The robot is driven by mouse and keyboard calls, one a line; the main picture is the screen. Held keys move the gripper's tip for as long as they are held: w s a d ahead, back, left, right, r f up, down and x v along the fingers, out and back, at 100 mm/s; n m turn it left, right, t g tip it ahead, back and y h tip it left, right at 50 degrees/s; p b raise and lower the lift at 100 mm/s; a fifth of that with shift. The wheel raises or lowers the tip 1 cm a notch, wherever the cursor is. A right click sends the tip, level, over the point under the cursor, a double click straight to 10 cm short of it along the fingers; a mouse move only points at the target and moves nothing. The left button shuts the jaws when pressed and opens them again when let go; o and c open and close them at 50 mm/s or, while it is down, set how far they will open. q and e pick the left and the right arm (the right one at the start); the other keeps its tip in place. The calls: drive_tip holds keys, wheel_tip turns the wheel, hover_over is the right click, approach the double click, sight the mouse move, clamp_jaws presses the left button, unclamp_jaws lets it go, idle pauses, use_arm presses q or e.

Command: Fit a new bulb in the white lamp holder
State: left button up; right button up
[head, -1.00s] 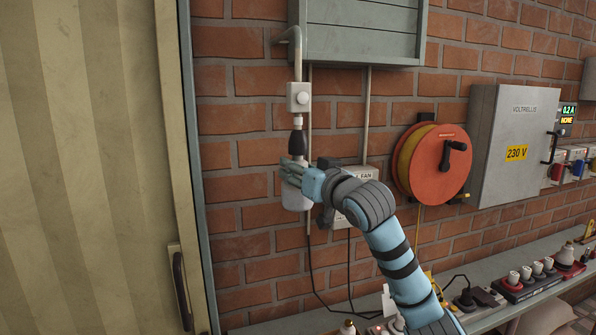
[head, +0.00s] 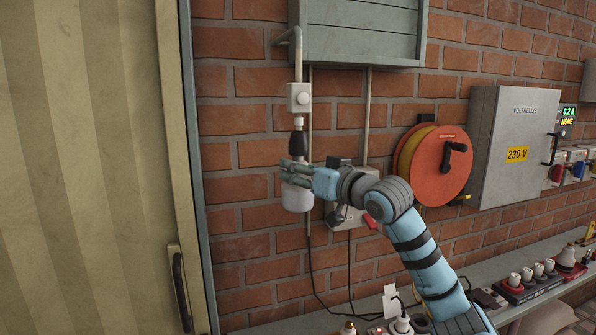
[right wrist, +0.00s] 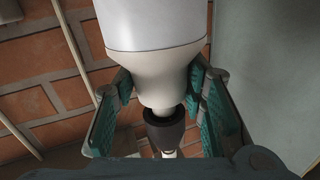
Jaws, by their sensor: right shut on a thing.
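In the right wrist view, the green fingers (right wrist: 155,100) lie on both sides of the bulb's pale neck (right wrist: 160,85). The neck's narrow end meets the dark sleeve (right wrist: 165,130), in line with it; how far it is seated is hidden. My left gripper is out of view.
An orange cable reel (head: 437,178) and a grey cabinet (head: 515,145) are to the right.

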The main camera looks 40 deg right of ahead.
sight(301, 122)
drive_tip(key=shift+r, duration=0.1)
drive_tip(key=shift+n+y, duration=0.4)
drive_tip(key=shift+y, duration=0.4)
drive_tip(key=o, duration=1.2)
drive_tip(key=shift+s, duration=0.15)
wheel_tip(301, 122, up, 10)
drive_tip(key=shift+r, duration=0.1)
